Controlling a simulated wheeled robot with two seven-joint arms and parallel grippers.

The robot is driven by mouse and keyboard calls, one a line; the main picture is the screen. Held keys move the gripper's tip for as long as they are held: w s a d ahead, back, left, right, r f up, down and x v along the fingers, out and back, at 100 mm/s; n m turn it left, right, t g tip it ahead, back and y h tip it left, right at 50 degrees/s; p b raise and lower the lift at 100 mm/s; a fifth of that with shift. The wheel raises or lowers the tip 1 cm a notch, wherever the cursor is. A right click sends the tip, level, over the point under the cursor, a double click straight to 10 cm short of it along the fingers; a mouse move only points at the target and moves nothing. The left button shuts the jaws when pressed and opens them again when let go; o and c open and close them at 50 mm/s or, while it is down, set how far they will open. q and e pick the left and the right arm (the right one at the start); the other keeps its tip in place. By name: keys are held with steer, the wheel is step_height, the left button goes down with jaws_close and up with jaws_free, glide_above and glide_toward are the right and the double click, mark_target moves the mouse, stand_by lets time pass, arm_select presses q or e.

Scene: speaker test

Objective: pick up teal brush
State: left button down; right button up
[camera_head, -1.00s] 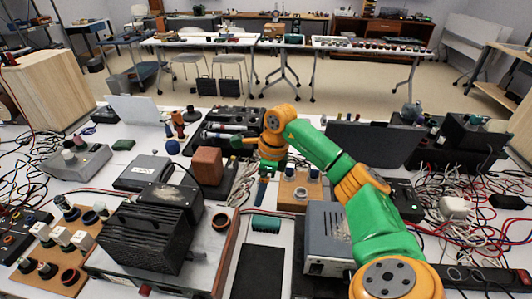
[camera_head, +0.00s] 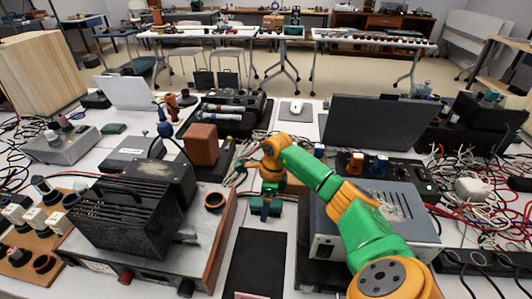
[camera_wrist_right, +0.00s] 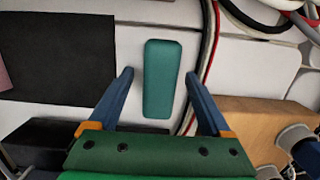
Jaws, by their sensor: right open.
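The teal brush (camera_wrist_right: 162,78) is a rounded teal block lying on the white table top in the right wrist view. My right gripper (camera_wrist_right: 159,76) is open, with one blue finger on each side of the brush. Gaps show between the fingers and the brush, and nothing is held. In the head view my right gripper (camera_head: 265,211) points down over the table and hides much of the brush. Its height above the table is hard to tell. My left gripper is not in view.
A black flat mat (camera_head: 257,265) lies just in front of the gripper. A grey metal box (camera_head: 325,222) stands close on the right, and a large black-grilled device (camera_head: 120,222) on the left. Cables (camera_wrist_right: 208,45) run beside the brush. The surroundings are crowded.

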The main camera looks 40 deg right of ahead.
steer(key=shift+f, duration=0.2)
stand_by(0.3)
steer(key=shift+c, duration=0.2)
jaws_close()
